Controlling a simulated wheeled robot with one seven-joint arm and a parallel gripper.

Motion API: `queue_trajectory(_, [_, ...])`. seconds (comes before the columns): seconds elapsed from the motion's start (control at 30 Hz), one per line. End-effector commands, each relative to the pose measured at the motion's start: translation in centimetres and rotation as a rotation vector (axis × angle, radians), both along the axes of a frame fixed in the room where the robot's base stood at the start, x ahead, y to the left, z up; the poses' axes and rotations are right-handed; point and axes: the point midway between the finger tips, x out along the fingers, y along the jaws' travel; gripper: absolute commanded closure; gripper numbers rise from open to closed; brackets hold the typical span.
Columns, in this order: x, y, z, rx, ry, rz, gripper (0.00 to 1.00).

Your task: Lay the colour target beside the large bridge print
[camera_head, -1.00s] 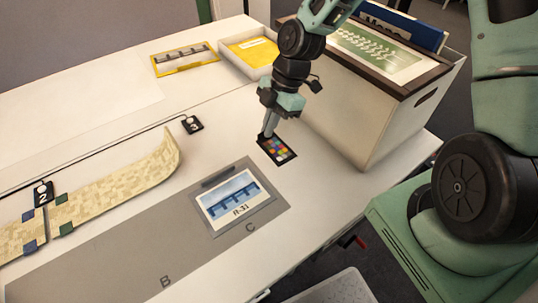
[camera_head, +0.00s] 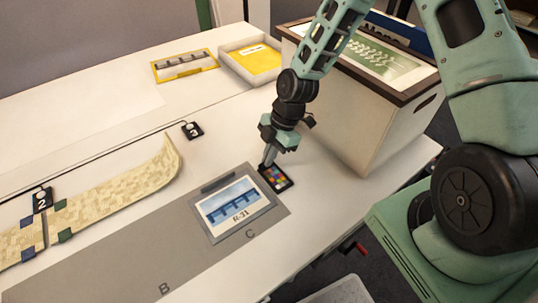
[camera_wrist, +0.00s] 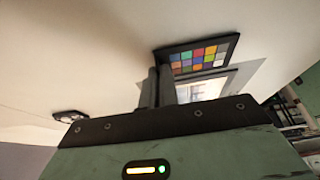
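The colour target (camera_head: 276,179) is a small black card with coloured squares, close to the right edge of the grey-mounted bridge print (camera_head: 234,205). That blue print is marked R-31 and lies at the letter C on the grey strip. My gripper (camera_head: 267,163) points down at the target's far left edge, its fingers close together on it. In the wrist view the target (camera_wrist: 197,58) extends from the fingertips (camera_wrist: 160,85), with part of the print (camera_wrist: 205,88) behind the fingers. I cannot tell whether the target touches the table.
A smaller bridge picture in a yellow frame (camera_head: 185,65) and a tray with a yellow folder (camera_head: 252,60) lie at the back. A large archival box (camera_head: 350,125) stands to the right. A long beige strip (camera_head: 110,200) and number markers (camera_head: 192,130) lie left.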

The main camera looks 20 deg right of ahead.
Motion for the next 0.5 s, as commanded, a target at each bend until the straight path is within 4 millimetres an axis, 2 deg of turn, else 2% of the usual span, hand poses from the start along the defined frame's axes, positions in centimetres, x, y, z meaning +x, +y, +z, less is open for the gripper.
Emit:
queue_trajectory(0.07, [0.0,0.0,-0.38,0.0,0.0,0.0,1.0])
queue_trajectory(0.1, [0.01,0.01,-0.22,0.0,0.0,0.0,0.87])
queue_trajectory(0.13, [0.0,0.0,-0.22,0.0,0.0,0.0,0.78])
queue_trajectory(0.17, [0.0,0.0,-0.22,0.0,0.0,0.0,0.76])
queue_trajectory(0.5, [0.04,-0.05,0.38,0.0,-0.001,-0.001,0.76])
